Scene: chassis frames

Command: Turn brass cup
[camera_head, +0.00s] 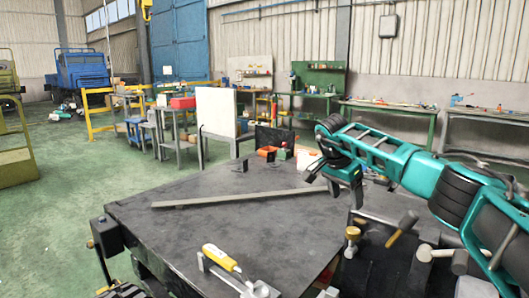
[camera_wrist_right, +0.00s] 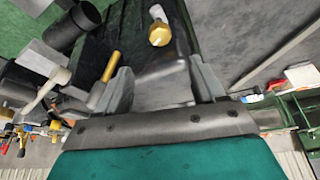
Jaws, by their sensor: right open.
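The brass cup (camera_head: 352,234) is a small gold-coloured piece on top of a short post at the front right of the dark table. It also shows in the right wrist view (camera_wrist_right: 159,35), at the top centre, ahead of the gap between the fingers. My right gripper (camera_head: 336,184) is above and behind the cup in the head view, apart from it. In the right wrist view the gripper (camera_wrist_right: 163,86) is open and empty, with its two fingers spread wide. My left gripper is not in view.
A long flat bar (camera_head: 240,198) lies across the dark table (camera_head: 180,232). A yellow-handled tool (camera_head: 220,257) is at the front edge. The table's left middle is clear.

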